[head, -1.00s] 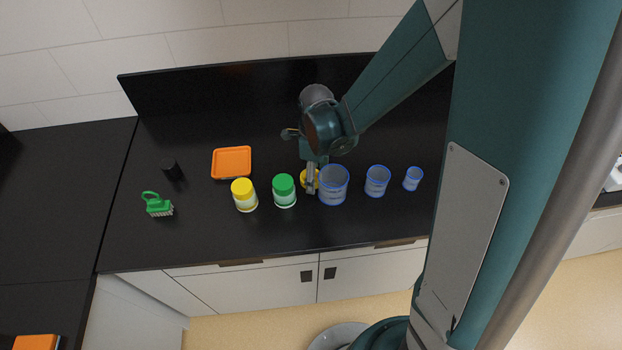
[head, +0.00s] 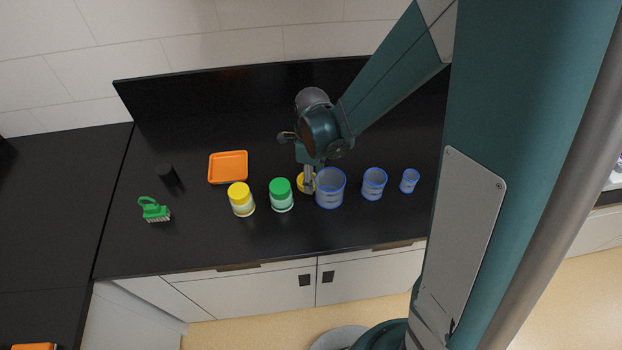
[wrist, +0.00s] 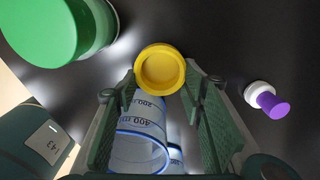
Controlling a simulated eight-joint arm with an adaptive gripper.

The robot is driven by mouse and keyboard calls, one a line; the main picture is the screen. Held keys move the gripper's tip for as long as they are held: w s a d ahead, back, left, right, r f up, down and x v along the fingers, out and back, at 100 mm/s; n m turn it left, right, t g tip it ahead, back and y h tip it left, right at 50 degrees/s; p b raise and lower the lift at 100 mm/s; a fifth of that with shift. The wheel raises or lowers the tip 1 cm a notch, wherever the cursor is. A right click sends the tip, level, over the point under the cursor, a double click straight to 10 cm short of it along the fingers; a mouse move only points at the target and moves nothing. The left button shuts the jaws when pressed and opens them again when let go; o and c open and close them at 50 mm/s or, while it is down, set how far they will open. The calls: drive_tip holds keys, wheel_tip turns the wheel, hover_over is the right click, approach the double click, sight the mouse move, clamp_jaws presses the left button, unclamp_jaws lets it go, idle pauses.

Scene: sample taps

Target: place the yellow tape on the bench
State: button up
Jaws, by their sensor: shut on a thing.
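The yellow tape (head: 301,183) is a small round roll, partly hidden by my gripper (head: 309,188) in the head view. It sits between the green-lidded jar and the largest blue-rimmed beaker. In the wrist view the tape (wrist: 160,70) shows as a full round face between the fingertips of my gripper (wrist: 162,82), which are shut on it. The black bench (head: 270,232) lies below. I cannot tell whether the tape touches the bench top.
A green-lidded jar (head: 281,195) stands close left of the tape, a yellow-lidded jar (head: 241,199) further left. The large beaker (head: 330,188) is close right, with smaller beakers beyond. An orange tray (head: 228,167), green brush (head: 154,209) and purple-and-white item (wrist: 266,99) are also there. The bench front is clear.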

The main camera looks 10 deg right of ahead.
wheel_tip(320, 180, up, 18)
drive_tip(key=p, duration=0.1)
idle(0.8)
drive_tip(key=shift+f, duration=0.1)
idle(0.6)
drive_tip(key=w+a+r+n+b, duration=0.25)
drive_tip(key=a+n, duration=0.75)
drive_tip(key=a, duration=0.5)
drive_tip(key=w+a+r+n+b, duration=0.1)
drive_tip(key=w+a+r+n, duration=0.15)
drive_tip(key=a+n, duration=0.95)
drive_tip(key=s+a+r+n+b, duration=0.1)
drive_tip(key=s+a+r+n, duration=0.1)
drive_tip(key=a+r+n, duration=0.6)
drive_tip(key=shift+a+r+b, duration=0.35)
drive_tip(key=shift+a+r, duration=2)
drive_tip(key=shift+a, duration=0.1)
drive_tip(key=shift+d+f, duration=0.1)
drive_tip(key=shift+d, duration=0.05)
